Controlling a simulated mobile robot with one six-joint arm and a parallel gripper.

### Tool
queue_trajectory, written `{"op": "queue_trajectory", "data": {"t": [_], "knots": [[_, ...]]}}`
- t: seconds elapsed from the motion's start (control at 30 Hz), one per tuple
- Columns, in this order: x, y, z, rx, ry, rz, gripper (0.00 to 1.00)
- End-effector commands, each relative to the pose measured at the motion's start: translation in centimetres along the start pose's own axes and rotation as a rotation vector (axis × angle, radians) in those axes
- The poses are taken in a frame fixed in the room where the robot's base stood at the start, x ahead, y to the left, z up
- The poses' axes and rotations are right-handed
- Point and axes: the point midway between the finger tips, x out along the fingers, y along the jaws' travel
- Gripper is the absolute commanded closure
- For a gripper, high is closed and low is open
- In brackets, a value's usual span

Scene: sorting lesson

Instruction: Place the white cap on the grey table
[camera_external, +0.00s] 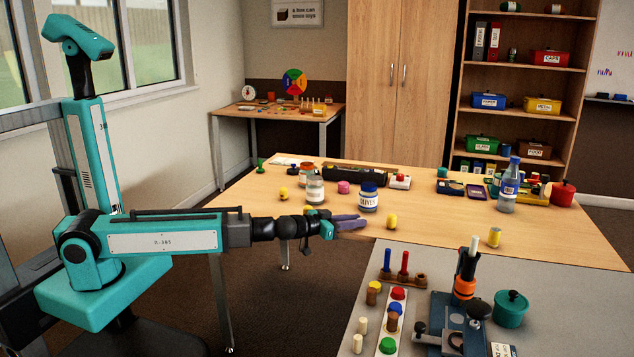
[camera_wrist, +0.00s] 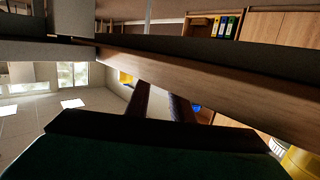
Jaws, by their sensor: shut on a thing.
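My gripper (camera_external: 348,223) is at the near left edge of the wooden table, with its fingers pointing right. Its two dark fingers also show in the wrist view (camera_wrist: 160,103). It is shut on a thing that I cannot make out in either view. I cannot pick out the white cap with certainty.
The wooden table (camera_external: 450,215) carries an olives jar (camera_external: 368,198), a clear jar (camera_external: 315,189) and a yellow cylinder (camera_external: 391,221) near my gripper. The grey table holds a peg rack (camera_external: 402,279), a dark press (camera_external: 460,320) and a green pot (camera_external: 510,312).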

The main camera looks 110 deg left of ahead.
Motion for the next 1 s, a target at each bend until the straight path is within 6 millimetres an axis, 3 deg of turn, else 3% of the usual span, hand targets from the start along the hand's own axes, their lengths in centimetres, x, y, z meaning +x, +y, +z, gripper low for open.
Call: {"op": "queue_trajectory", "data": {"t": [0.57,1.0], "knots": [[-0.1,0.0,-0.7,0.0,0.001,0.0,1.0],[-1.0,0.0,-6.5,-0.002,0.002,0.0,1.0]]}}
